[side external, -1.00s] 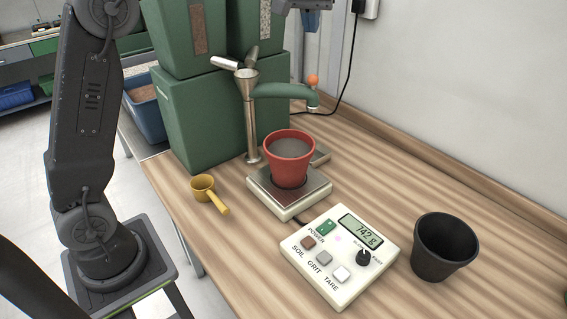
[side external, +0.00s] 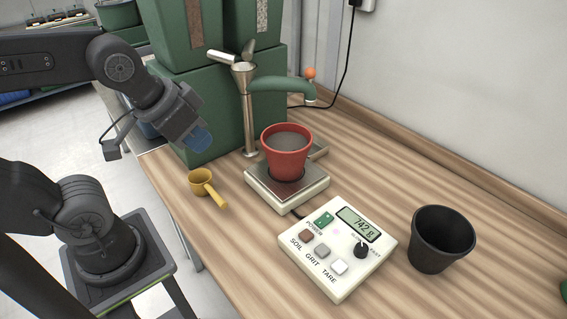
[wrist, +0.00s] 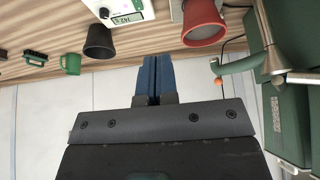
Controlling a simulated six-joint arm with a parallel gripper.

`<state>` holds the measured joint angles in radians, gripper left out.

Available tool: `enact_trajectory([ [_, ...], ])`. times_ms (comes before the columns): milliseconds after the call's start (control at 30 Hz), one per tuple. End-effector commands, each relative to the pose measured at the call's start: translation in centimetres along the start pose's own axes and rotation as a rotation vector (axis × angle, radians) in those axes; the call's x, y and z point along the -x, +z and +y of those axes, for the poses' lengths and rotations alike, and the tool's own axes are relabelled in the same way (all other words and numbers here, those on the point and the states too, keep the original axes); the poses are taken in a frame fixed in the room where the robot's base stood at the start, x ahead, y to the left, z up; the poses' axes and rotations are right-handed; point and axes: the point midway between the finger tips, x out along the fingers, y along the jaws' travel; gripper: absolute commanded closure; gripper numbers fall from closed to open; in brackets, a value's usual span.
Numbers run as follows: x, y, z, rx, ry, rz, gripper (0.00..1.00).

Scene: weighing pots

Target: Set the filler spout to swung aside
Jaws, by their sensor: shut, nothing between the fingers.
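The filler spout (side external: 283,84) is a green arm on a metal post, with an orange knob (side external: 310,72) at its tip. In the side view it reaches out to the right, above and behind the red pot (side external: 287,160). The spout also shows in the wrist view (wrist: 240,66), right of my gripper, with its orange knob (wrist: 218,81) hanging. My gripper (side external: 203,146) is left of the post in the side view, well apart from the spout. Its blue fingers are together and empty in the wrist view (wrist: 153,75).
The red pot, filled with grey material, stands on the scale (side external: 262,190). A control box (side external: 325,275) reads 742 g. A black pot (side external: 440,240) stands right, a yellow scoop (side external: 200,182) left. Green bins (side external: 210,110) stand behind. Open bench lies to the right.

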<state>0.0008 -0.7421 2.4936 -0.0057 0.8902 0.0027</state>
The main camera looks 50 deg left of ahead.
Motion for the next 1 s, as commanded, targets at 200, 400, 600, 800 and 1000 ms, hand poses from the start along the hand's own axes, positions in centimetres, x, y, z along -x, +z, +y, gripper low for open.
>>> enact_trajectory([
  [200, -2.0, -5.3, 1.8, 0.015, 0.092, 0.142, 1.00],
  [400, -5.4, -14.1, 2.6, 0.113, 0.130, 0.402, 1.00],
  [600, -9.7, -20.6, 0.1, 0.247, -0.011, 0.633, 1.00],
  [800, -13.7, -23.1, -4.1, 0.342, -0.283, 0.783, 1.00],
  [1000, -15.4, -23.0, -6.7, 0.369, -0.481, 0.840, 1.00],
])
